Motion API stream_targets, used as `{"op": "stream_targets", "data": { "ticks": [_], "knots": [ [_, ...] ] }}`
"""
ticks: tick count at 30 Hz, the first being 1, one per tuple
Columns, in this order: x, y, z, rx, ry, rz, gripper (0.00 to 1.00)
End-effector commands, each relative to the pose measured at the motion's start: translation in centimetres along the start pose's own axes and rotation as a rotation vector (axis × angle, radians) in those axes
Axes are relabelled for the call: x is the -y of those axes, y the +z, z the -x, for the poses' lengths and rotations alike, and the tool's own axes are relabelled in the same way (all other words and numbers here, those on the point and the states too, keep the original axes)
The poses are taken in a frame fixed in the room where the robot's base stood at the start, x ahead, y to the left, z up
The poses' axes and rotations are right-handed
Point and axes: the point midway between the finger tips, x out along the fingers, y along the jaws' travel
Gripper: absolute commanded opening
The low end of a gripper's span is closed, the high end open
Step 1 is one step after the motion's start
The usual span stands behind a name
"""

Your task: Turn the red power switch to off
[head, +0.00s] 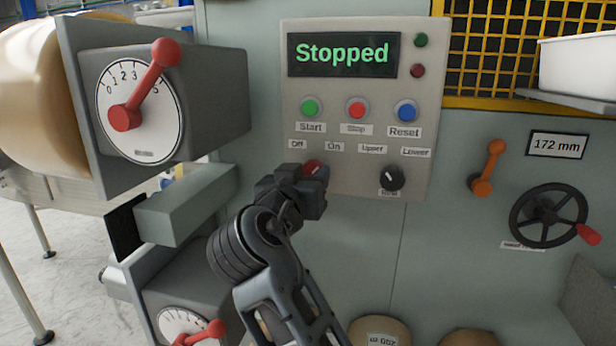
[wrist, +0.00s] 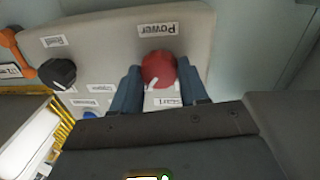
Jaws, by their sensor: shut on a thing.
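The red power switch (head: 314,167) is a round knob low on the control panel (head: 433,120), under the "Off" and "On" labels. My gripper (head: 306,185) is at it and covers most of it in the head view. In the wrist view the red knob (wrist: 159,69) sits between the two fingers, with the "Power" label beside it. My gripper (wrist: 158,85) is shut on the knob. A white mark shows on the knob's edge, but its exact setting is hard to tell. The panel display (head: 342,54) reads "Stopped".
A black selector knob (head: 391,178) is right of the switch. Green, red and blue buttons (head: 357,108) are above. A grey dial box with a red lever (head: 150,85) juts out at left. An orange handle (head: 488,168) and black handwheel (head: 546,214) are at right.

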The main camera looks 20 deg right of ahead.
Motion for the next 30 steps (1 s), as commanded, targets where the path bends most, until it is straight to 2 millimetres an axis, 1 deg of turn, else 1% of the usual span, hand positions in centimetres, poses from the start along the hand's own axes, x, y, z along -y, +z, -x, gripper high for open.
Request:
{"op": "stream_targets", "data": {
  "ticks": [5,11,17,30],
  "knots": [
    [0.00,0.01,0.02,-0.001,0.000,0.021,0.13],
    [0.02,0.02,0.03,-0.008,0.000,0.106,0.13],
    [-0.01,-0.01,0.03,-0.021,0.002,0.262,0.13],
    [0.00,-0.04,0.04,-0.056,0.004,0.678,0.13]
  ]
}}
